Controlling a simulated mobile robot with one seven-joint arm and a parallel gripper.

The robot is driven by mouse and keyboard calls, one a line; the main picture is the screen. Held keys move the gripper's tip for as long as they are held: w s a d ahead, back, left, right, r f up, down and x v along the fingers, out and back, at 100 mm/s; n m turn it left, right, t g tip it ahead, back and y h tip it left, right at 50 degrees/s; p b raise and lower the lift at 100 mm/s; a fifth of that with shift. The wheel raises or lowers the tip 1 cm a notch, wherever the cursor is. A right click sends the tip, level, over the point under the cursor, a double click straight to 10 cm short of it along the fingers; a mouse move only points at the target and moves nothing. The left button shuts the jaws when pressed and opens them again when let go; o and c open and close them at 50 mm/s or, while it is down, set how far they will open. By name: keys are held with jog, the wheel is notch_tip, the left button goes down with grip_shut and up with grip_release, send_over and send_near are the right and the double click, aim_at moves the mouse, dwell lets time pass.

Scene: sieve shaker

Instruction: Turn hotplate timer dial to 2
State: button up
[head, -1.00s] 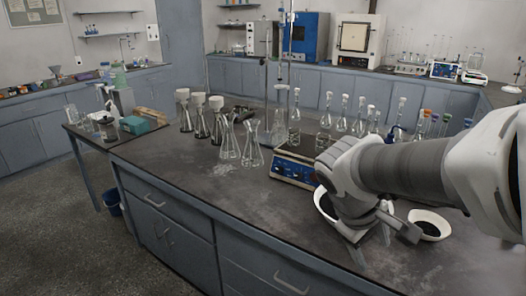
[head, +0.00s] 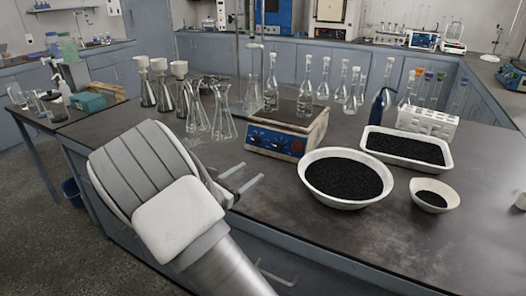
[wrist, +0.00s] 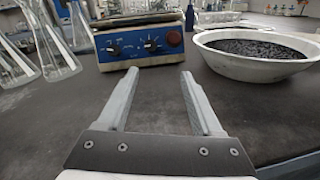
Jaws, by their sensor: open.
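The hotplate (head: 275,142) is a cream box with a blue front panel and a dark top, standing on the bench. In the wrist view its front panel (wrist: 130,43) faces me. It carries a left dark dial (wrist: 112,50), a right dark dial (wrist: 151,45) and a dark red round knob (wrist: 173,38) at the right end. I cannot read the dial markings or tell which dial is the timer. My gripper (head: 252,172) is in front of the panel, at the bench's front side. In the wrist view my gripper (wrist: 160,73) is open and empty, its fingers pointing at the panel without touching it.
A white bowl of black grains (head: 305,182) stands right of the hotplate, with a white tray (head: 449,158) and a small bowl (head: 446,204) beyond. Conical flasks (head: 222,128) stand to the left. Several glass flasks (head: 305,100) stand behind. Bare bench lies before the panel.

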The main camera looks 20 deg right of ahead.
aim_at(277, 147)
jog(key=shift+w+a+f+n+t, duration=0.4)
jog(key=shift+w+a, duration=0.05)
jog(key=shift+w, duration=0.25)
jog(key=b+x, duration=0.3)
jog(key=x, duration=1.2)
jog(key=shift+w+d+f+b, duration=0.1)
jog(key=shift+w+d+b, duration=0.1)
jog(key=shift+b, duration=0.2)
jog(key=shift+x, duration=0.8)
jog(key=shift+c, duration=0.2)
grip_shut()
